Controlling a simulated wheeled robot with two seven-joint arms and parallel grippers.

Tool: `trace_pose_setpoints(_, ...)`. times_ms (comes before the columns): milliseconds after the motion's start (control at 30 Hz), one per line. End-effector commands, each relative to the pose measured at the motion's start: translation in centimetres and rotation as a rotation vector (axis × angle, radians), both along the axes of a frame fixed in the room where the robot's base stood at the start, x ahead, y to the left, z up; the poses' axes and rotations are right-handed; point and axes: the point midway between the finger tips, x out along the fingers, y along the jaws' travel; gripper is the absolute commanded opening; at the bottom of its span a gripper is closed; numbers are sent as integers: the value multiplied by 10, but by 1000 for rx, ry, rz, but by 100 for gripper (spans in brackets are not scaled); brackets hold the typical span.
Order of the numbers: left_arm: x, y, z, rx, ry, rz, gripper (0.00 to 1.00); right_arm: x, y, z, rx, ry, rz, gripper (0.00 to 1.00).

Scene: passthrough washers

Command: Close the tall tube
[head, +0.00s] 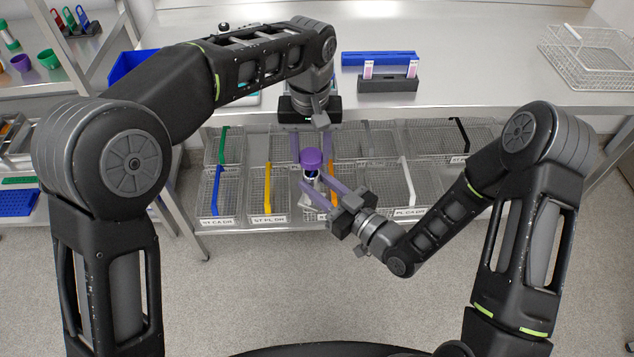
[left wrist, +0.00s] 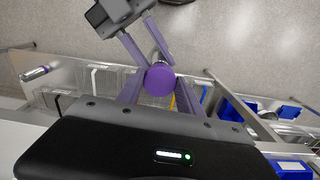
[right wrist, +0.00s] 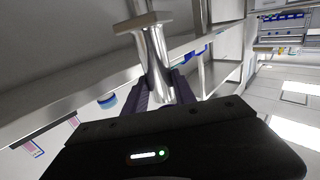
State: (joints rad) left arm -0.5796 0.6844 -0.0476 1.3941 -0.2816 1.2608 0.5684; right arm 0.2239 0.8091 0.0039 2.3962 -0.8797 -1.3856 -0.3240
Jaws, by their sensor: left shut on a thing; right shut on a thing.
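The purple cap (head: 311,158) is between the fingers of my left gripper (head: 309,150), which reaches down from above and is shut on it. The cap's round top also shows in the left wrist view (left wrist: 159,81). The silver tube (head: 312,178) stands roughly upright right under the cap, and my right gripper (head: 318,181) is shut on it from the lower right. The tube's shiny, flared body fills the space between the right fingers in the right wrist view (right wrist: 157,62). I cannot tell whether cap and tube touch; the joint is too small to see.
Wire baskets (head: 268,180) with coloured strips and labels sit in rows behind and below the grippers. Cups stand on the left shelf.

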Motion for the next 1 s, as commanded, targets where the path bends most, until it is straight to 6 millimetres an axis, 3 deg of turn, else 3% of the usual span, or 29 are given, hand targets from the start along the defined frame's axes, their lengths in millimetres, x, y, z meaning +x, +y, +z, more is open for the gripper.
trace_pose_setpoints(267,0,0,-16,0,0,0,5,0,0,1,1,-2,0,0)
trace_pose_setpoints(1000,-1,0,-15,0,1,0,5,0,0,1,1,-2,0,0)
